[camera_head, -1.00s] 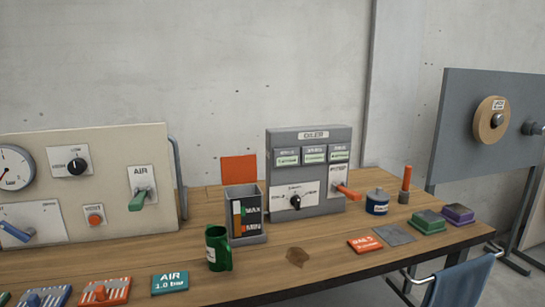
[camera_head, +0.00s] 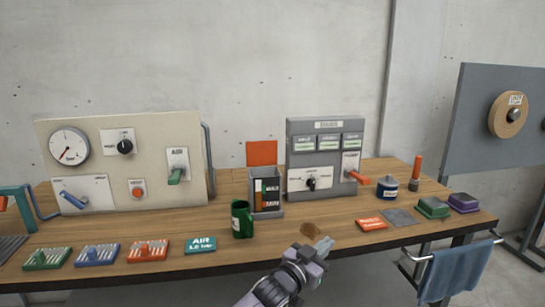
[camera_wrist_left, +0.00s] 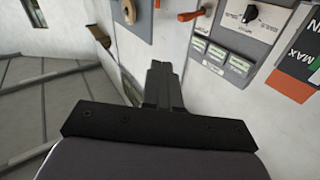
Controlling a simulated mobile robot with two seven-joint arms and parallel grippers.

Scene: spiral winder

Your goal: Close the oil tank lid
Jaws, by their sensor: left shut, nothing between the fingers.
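The oil tank (camera_head: 267,203) is a grey open-topped box with MAX and MIN marks on the table. An orange-red square panel (camera_head: 262,153), which looks like its raised lid, stands upright behind the tank's top. In the left wrist view the orange panel (camera_wrist_left: 290,86) shows at the right, beside the MAX label. My left gripper (camera_head: 324,243) is in front of the table edge, to the right of and nearer than the tank, touching nothing. Its fingers, in the left wrist view (camera_wrist_left: 160,68), are shut and empty. My right gripper is out of view.
A green can (camera_head: 241,219) stands just in front of the tank. A grey oiler panel (camera_head: 325,160) with a red lever stands right of it, and a beige gauge panel (camera_head: 125,165) left. A brown patch (camera_head: 311,230) lies near the gripper. Several plates line the front edge.

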